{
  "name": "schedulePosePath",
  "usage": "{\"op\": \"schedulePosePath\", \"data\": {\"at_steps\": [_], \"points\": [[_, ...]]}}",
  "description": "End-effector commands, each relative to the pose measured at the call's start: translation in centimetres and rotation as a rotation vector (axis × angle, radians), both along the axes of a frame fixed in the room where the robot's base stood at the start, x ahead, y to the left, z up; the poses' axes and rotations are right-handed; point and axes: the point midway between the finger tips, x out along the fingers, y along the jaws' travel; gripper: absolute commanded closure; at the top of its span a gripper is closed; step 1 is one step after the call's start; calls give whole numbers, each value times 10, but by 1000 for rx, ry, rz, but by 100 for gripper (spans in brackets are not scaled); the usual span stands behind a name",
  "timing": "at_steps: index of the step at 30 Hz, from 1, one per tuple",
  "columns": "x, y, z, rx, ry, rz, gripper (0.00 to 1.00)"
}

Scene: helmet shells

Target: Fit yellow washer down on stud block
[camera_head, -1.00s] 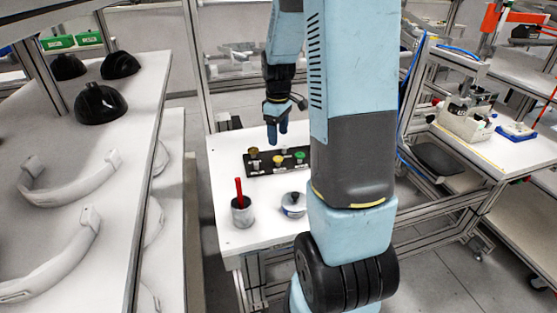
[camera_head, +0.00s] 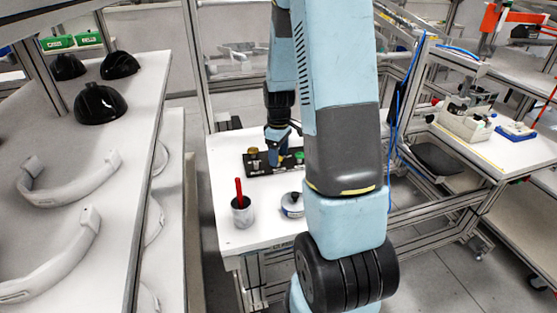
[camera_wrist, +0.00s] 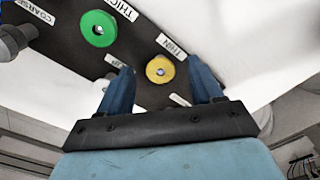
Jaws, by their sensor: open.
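The yellow washer (camera_wrist: 160,69) lies on a black labelled board (camera_wrist: 60,45) and shows between my two fingers in the wrist view. It is a ring with a pale centre. My gripper (camera_wrist: 162,88) is open, with one blue finger on each side of the washer and no visible contact. In the head view my gripper (camera_head: 277,160) is low over the board (camera_head: 258,172) and hides most of the yellow washer. A green washer (camera_wrist: 98,28) lies beside it on the same board. I cannot make out the stud block with certainty.
A brass-coloured piece (camera_head: 252,153) stands at the board's left end. The table's left front is clear.

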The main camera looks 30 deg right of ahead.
Motion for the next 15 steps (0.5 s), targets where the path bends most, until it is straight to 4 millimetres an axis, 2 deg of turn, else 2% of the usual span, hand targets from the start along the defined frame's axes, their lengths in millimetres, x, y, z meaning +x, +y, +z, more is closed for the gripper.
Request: {"op": "schedulePosePath", "data": {"at_steps": [15], "points": [[0,1,-3,0,0,0,35]]}}
